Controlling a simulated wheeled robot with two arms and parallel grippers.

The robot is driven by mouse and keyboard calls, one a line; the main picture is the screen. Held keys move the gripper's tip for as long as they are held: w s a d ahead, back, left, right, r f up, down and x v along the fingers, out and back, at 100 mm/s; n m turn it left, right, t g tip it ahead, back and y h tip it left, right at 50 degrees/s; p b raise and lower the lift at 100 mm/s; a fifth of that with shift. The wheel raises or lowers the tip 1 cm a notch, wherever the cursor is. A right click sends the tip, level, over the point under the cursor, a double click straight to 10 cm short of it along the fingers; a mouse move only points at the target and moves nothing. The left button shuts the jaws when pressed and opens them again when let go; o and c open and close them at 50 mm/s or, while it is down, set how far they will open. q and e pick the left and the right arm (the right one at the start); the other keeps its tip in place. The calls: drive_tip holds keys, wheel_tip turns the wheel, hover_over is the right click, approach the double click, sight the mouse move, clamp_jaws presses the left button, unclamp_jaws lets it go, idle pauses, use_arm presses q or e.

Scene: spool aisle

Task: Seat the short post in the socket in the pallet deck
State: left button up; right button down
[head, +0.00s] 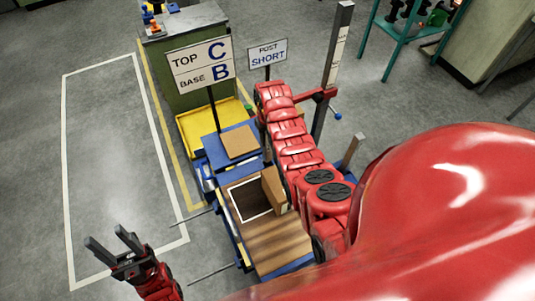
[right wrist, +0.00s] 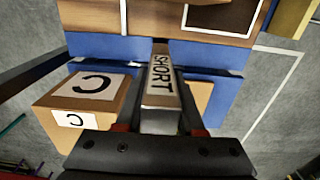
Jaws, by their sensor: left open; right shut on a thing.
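My right gripper (right wrist: 160,112) is shut on the short post (right wrist: 161,75) in the right wrist view. The word SHORT reads along its pale face. The wooden pallet deck (right wrist: 185,17) crosses the top of that view, beyond a blue surface. In the head view the pallet deck (head: 278,243) lies at lower centre, with a white-outlined square on it. I cannot make out the socket for certain. My red right arm covers the right gripper in the head view. My left gripper (head: 106,236) is open and empty over bare floor, left of the pallet.
A box marked C (right wrist: 85,98) stands left of the post. A brown box (head: 273,188) stands on the deck. A tan board (head: 240,142) lies on blue, before a yellow tray (head: 228,113). A tall labelled upright (head: 337,55) stands behind. Floor at left is clear.

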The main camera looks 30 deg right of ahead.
sight(268, 151)
wheel_tip(268, 151, down, 4)
drive_tip(key=shift+f+b, duration=0.2)
drive_tip(key=shift+b, duration=0.75)
wheel_tip(268, 151, down, 3)
drive_tip(key=shift+f+b, duration=0.2)
drive_tip(key=shift+b, duration=0.95)
drive_tip(key=shift+r, duration=0.1)
drive_tip(key=c, duration=0.5)
unclamp_jaws()
